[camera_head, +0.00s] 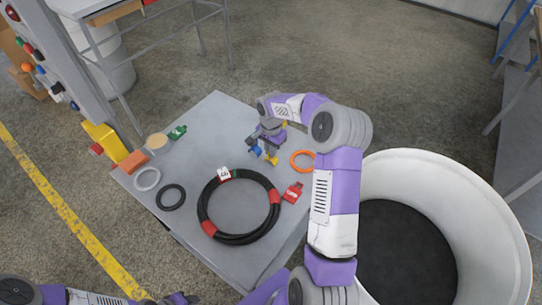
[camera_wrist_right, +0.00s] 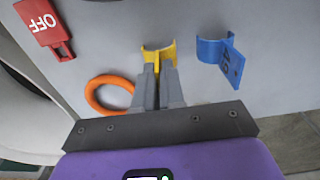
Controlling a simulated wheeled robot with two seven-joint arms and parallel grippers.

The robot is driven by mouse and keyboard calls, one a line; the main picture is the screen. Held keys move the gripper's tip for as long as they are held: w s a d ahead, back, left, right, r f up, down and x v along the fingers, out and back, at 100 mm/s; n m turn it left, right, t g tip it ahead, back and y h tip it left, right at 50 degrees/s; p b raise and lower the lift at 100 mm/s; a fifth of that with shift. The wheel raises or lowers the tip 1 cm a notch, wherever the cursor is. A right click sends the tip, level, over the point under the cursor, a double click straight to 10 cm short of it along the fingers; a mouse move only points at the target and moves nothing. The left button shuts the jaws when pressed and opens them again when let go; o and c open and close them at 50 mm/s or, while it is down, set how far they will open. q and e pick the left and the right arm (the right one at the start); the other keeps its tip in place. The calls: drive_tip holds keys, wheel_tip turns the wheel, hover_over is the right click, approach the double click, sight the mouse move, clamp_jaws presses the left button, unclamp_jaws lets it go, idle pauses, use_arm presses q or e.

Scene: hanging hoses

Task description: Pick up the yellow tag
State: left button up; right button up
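The yellow tag (camera_wrist_right: 158,53) is a curved clip with a thin stem, seen in the right wrist view. My right gripper (camera_wrist_right: 158,70) has its two fingers close together on either side of that stem, and they look closed on it. In the head view the yellow tag (camera_head: 271,159) shows at the tips of my right gripper (camera_head: 267,148), low over the grey table. Whether it still touches the table I cannot tell. My left gripper (camera_head: 178,298) is only partly in view at the bottom edge, and its fingers cannot be made out.
A blue tag (camera_wrist_right: 222,55) lies beside the yellow one. An orange ring (camera_head: 302,160), a red OFF tag (camera_head: 293,192) and a black hose coil (camera_head: 203,197) are on the table (camera_head: 238,265). A large white bin (camera_head: 475,200) stands at right. Grey and black rings lie at left.

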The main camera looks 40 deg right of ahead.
clamp_jaws()
drive_tip(key=shift+r, duration=0.1)
wheel_tip(320, 180, up, 10)
drive_tip(key=shift+f+p, duration=0.1)
drive_tip(key=shift+p, duration=0.95)
drive_tip(key=s+a+f+n+p, duration=0.1)
drive_tip(key=s+a+n+p, duration=0.4)
drive_tip(key=n, duration=1.1)
drive_tip(key=s+a, duration=0.1)
drive_tip(key=a, duration=0.2)
drive_tip(key=shift+f, duration=0.35)
